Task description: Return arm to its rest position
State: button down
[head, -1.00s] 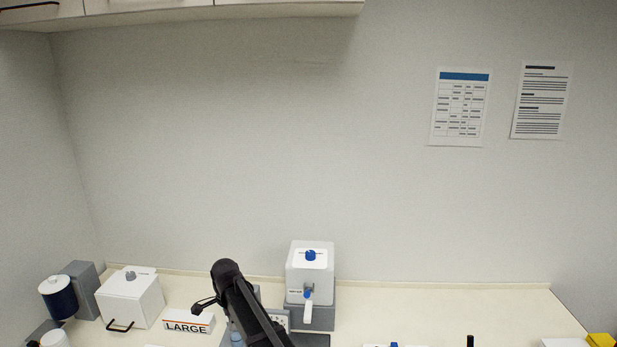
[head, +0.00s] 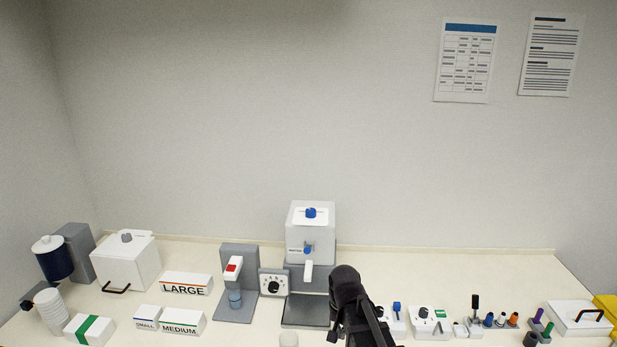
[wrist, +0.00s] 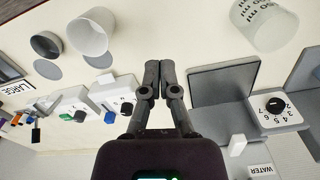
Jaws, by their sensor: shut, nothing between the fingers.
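My gripper (wrist: 160,68) shows in the wrist view, its two dark fingers shut together with nothing between them. It hangs above the counter (wrist: 130,55), between a grey-based device and a row of small white devices. In the head view only my black arm shows, rising from the bottom edge just right of the water dispenser (head: 311,238). My fingers cannot be made out in that view.
In the wrist view a white cup (wrist: 90,34) and a dark-mouthed cup (wrist: 46,45) stand left of my fingers; a marked translucent beaker (wrist: 264,24) stands right. In the head view, LARGE (head: 186,284) and MEDIUM (head: 182,322) boxes stand left. Small devices line the right.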

jog(key=s+d+f+n+b, duration=0.3)
jog(key=s+d+f, duration=0.1)
jog(key=s+d, duration=0.3)
jog(key=shift+d, duration=0.7)
dwell(1.7)
